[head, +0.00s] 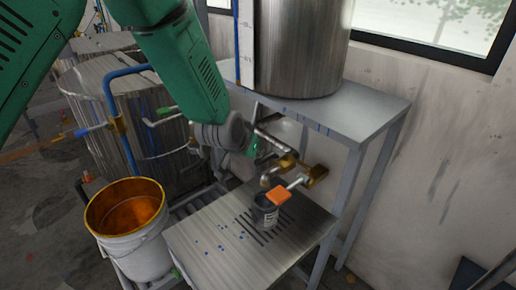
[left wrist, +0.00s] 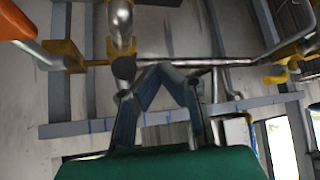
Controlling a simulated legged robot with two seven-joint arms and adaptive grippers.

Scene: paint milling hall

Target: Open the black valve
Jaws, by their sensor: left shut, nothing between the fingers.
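The black valve's handle shows in the left wrist view as a dark rounded end (left wrist: 124,68) at a brass fitting (left wrist: 120,46) on a metal pipe. My left gripper (left wrist: 155,70) is shut and empty, its fingertips just beside that dark end; I cannot tell whether they touch. In the head view, my left gripper (head: 265,149) is small and partly hidden by its own wrist, close to the brass fitting (head: 286,161) above the lower table. The black handle is not clearly visible there. My right gripper is in neither view.
A second valve with an orange handle (head: 279,195) sits beside it, above a dark can (head: 265,213) on the slotted table (head: 220,250). A steel tank (head: 300,50) stands on the shelf (head: 365,110). An orange-lined bucket (head: 135,250) is at left.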

